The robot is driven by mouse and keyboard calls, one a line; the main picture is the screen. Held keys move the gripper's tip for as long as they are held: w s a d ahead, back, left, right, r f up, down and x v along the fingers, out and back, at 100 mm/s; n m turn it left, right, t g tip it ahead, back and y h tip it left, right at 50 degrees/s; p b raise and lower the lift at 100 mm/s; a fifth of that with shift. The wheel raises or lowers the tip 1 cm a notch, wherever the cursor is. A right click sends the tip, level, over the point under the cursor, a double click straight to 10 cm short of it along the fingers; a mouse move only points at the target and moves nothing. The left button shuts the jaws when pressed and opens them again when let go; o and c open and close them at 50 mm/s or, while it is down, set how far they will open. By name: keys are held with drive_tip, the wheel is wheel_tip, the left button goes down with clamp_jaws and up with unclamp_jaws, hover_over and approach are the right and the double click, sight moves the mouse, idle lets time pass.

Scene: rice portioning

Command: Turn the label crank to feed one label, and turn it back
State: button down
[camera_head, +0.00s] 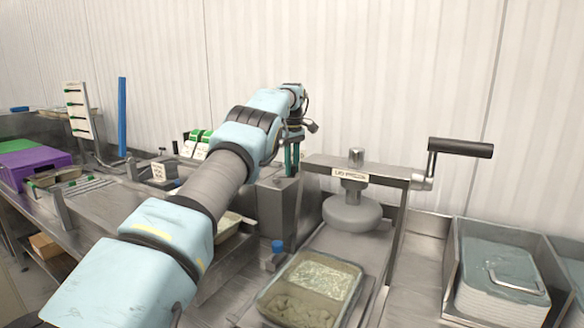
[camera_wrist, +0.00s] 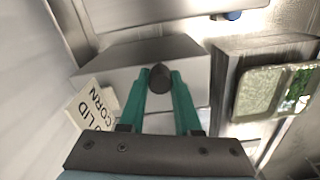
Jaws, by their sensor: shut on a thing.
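My gripper (camera_head: 291,168) points down at the grey metal box (camera_head: 276,208), left of the press. In the wrist view, the green fingers of my gripper (camera_wrist: 160,80) are shut on a dark round knob (camera_wrist: 160,76), which looks like the label crank's handle. The grey box (camera_wrist: 120,58) lies behind the knob in that view. The rest of the crank is hidden by the fingers and the box, so I cannot tell its turn angle. No fed label is visible. A white card reading "LID CORN" (camera_wrist: 98,112) stands at the left of the wrist view.
A press (camera_head: 355,210) with a black-handled crank (camera_head: 460,148) stands right of my gripper. A filled tray (camera_head: 268,298) lies in front of it. A bin of stacked lids (camera_head: 500,270) is at the right. A purple box (camera_head: 35,165) is at the far left.

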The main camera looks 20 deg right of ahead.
idle(0.4)
drive_tip(key=c, duration=0.6)
unclamp_jaws()
drive_tip(key=shift+r, duration=0.1)
